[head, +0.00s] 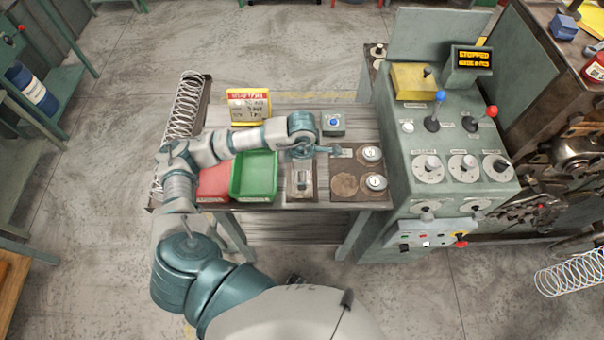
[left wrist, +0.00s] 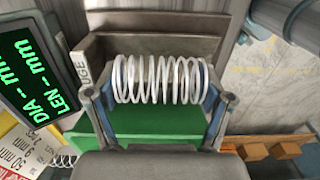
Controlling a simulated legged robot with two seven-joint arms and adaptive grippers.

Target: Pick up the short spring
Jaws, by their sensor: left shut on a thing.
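A short white coil spring (left wrist: 160,80) lies crosswise between the two fingers of my left gripper (left wrist: 160,95) in the left wrist view. The fingers are shut on it, one near each end. A flat green surface (left wrist: 155,128) shows below and behind the spring; I cannot tell whether they touch. In the head view my left gripper (head: 322,151) is over the bench, right of the green tray (head: 254,176). The spring is too small or hidden to make out there. My right gripper is not in view.
A red tray (head: 213,182) stands left of the green one. A display reading DIA and LEN (left wrist: 33,65) is close at left in the wrist view. Long springs (head: 186,105) lie on a rack at the bench's left. A green control cabinet (head: 450,160) borders the right.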

